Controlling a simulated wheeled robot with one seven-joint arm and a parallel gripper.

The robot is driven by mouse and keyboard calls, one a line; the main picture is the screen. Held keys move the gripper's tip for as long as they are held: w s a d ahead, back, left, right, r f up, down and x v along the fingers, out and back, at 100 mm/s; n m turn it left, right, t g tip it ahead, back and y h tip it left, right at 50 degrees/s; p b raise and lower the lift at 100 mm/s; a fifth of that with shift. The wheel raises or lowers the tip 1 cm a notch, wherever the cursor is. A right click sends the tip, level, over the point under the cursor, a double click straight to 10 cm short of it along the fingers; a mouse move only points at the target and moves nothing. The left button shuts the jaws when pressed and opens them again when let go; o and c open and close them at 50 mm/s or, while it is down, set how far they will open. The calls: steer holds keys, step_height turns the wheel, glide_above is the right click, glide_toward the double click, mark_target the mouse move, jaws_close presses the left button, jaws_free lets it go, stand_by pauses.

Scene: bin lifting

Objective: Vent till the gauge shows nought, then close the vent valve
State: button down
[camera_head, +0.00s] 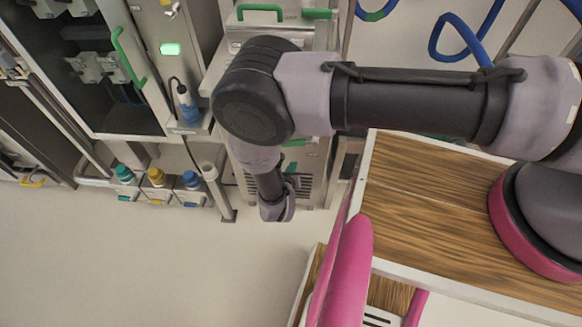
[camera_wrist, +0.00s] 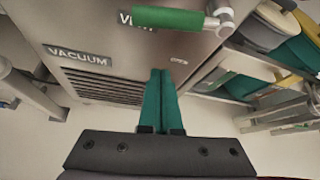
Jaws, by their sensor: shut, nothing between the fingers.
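In the wrist view my gripper (camera_wrist: 160,75) has its two green fingers together and empty, in front of a grey metal cabinet (camera_wrist: 115,45). Above the fingertips, a green lever handle (camera_wrist: 168,17) lies sideways over a label of which only "V" and part of the rest show. It looks like the vent valve. The fingers appear apart from it. A "VACUUM" label (camera_wrist: 79,57) sits to the left above a dark slotted grille (camera_wrist: 100,87). In the head view my arm hides most of the cabinet front, and I cannot make out the fingers. No gauge is visible in either view.
Bottles with teal, yellow and blue caps (camera_head: 157,177) stand in a rack on the left. An upright pole (camera_head: 216,190) stands close left of my wrist. A wood-topped surface (camera_head: 425,205) lies at right. The floor at lower left is clear.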

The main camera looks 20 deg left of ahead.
mark_target(300, 143)
steer(key=shift+w+a+r, duration=0.2)
steer(key=shift+w+a, duration=0.1)
steer(key=shift+w, duration=0.55)
steer(key=shift+w+a+r, duration=0.25)
steer(key=shift+w, duration=0.55)
steer(key=shift+w+a+r, duration=0.2)
steer(key=shift+w+a, duration=0.1)
steer(key=shift+w, duration=0.55)
steer(key=shift+a, duration=0.1)
